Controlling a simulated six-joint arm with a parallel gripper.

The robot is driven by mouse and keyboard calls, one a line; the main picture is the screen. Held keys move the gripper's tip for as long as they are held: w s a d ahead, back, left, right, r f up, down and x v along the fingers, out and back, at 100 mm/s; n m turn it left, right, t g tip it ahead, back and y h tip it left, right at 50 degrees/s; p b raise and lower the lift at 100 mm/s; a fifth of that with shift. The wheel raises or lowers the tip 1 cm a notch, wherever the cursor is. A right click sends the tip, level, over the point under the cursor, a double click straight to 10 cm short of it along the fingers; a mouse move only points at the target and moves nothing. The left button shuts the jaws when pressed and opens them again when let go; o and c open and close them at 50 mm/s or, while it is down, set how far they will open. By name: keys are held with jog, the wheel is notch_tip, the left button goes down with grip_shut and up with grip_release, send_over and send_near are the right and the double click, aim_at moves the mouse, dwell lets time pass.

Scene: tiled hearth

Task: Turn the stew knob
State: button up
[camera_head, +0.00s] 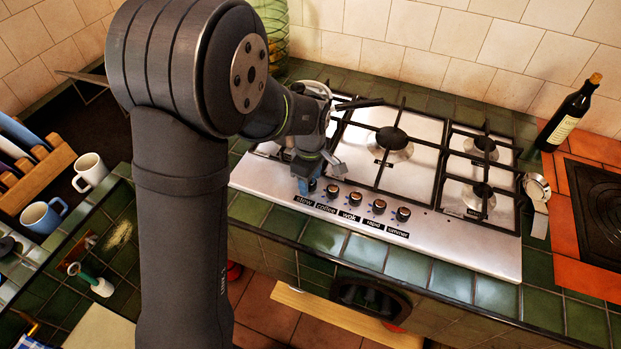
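The steel gas hob (455,250) has a row of dark knobs along its front edge, with a black label below each. The leftmost label (303,201) appears to read "stew". The stew knob above it is mostly or wholly hidden by my gripper (311,183), which reaches down over that spot. A small blue part shows at the gripper's lower end; I cannot tell whether it belongs to the gripper. Whether the fingers touch the knob or are closed around it does not show. The coffee knob (332,190) is just to the right, apart from the gripper.
The wok knob (355,198) and others continue rightward. Black pan grates (390,150) cover the burners. A dark bottle (570,112) stands right of the hob. Mugs (90,171) and a wooden rack (35,175) are at left. The hob's front right is clear.

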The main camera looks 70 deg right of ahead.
notch_tip(320, 180, up, 17)
jog(key=shift+r, duration=0.2)
dwell(0.6)
dwell(0.6)
notch_tip(320, 180, down, 18)
jog(key=shift+r, duration=0.25)
dwell(0.3)
